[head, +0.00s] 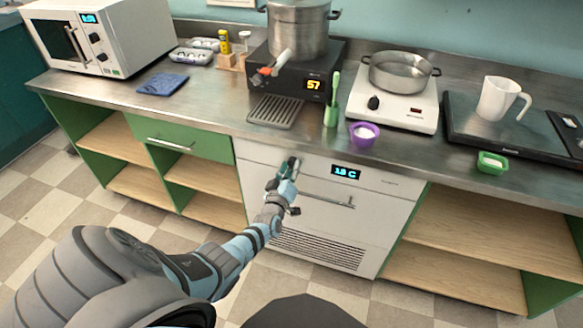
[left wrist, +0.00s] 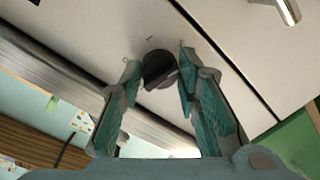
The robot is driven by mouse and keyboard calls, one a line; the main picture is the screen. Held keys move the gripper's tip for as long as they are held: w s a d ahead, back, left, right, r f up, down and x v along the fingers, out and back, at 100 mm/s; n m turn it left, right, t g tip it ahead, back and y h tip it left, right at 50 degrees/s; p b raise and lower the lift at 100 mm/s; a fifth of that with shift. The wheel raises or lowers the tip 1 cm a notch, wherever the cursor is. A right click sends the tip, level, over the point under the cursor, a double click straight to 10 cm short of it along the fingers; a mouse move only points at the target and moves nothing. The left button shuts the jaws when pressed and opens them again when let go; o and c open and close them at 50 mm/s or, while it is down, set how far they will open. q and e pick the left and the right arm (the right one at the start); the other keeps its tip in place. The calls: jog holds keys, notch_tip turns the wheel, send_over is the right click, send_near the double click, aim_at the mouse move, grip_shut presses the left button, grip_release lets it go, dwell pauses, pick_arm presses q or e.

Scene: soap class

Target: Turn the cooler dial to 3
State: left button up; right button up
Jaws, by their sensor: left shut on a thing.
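The cooler (head: 316,233) is the white front under the counter, with a blue-lit display (head: 346,172) that seems to read 18 C. Its dial is a dark round knob (left wrist: 158,67) on the pale panel in the left wrist view. In the head view my gripper hides the dial. My left gripper (head: 289,168) is at the upper left of the cooler front. In the left wrist view its teal fingers (left wrist: 159,80) stand on either side of the dial, shut on it. The dial's number marks are too small to read. My right gripper is not in view.
A bar handle (head: 328,201) crosses the cooler front below the display. The counter edge runs just above the gripper. On the counter stand a green brush holder (head: 331,112), a purple bowl (head: 364,135) and a drip grate (head: 275,111). Open shelves flank the cooler.

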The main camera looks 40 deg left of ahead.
pick_arm(q)
jog(key=m, duration=0.4)
jog(key=shift+f+m, duration=0.1)
jog(key=shift+m, duration=2.3)
jog(key=o, duration=1.2)
jog(key=shift+c, duration=0.2)
jog(key=v, duration=1.2)
jog(key=shift+f, duration=0.25)
